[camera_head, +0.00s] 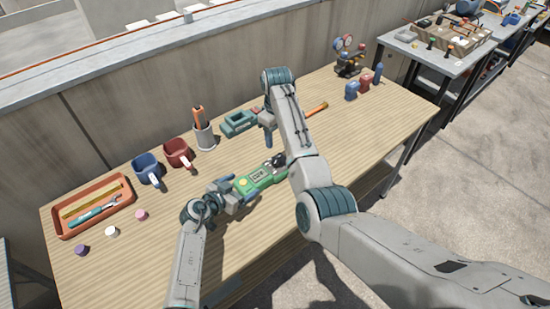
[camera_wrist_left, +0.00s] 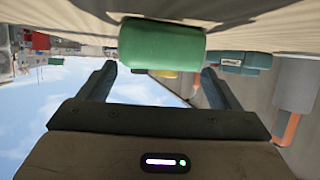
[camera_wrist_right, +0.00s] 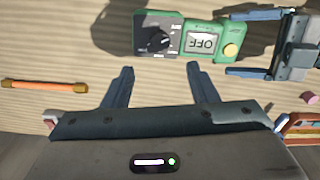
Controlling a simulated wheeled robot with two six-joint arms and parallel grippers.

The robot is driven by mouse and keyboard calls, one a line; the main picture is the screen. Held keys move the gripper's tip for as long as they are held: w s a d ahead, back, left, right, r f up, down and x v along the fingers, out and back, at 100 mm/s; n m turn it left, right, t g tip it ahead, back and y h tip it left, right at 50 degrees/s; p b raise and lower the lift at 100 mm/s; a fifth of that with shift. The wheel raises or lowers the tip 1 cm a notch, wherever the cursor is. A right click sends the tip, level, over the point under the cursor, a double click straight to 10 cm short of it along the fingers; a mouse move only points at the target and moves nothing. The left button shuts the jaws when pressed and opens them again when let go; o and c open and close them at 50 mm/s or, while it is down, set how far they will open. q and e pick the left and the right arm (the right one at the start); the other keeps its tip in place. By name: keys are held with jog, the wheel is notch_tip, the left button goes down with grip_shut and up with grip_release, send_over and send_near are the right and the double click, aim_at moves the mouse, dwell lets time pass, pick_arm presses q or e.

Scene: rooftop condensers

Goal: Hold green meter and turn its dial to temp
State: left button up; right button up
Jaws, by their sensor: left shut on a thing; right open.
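The green meter (camera_head: 251,186) lies over the wooden table, its near-left end between the fingers of my left gripper (camera_head: 233,193), which is shut on it. In the left wrist view the meter's green end (camera_wrist_left: 162,45) fills the space between the fingertips. In the right wrist view the meter (camera_wrist_right: 172,52) shows its black dial (camera_wrist_right: 157,40), a screen that reads OFF upside down, and a yellow button (camera_wrist_right: 231,50). My right gripper (camera_wrist_right: 157,69) is open and empty, with its fingertips near the dial end. In the head view my right forearm hides part of that end.
A teal holder (camera_head: 238,123) and an orange-handled tool (camera_head: 316,109) lie behind. A grey cup (camera_head: 204,137), a red mug (camera_head: 177,152), a blue mug (camera_head: 146,167) and an orange tray (camera_head: 66,233) stand left. Bare tabletop lies in front of the meter.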

aim_at(276, 160)
notch_tip(276, 160, down, 10)
jog(key=n, duration=1.6)
jog(key=shift+f, duration=0.25)
jog(key=shift+c, duration=0.4)
jog(key=c, duration=0.9)
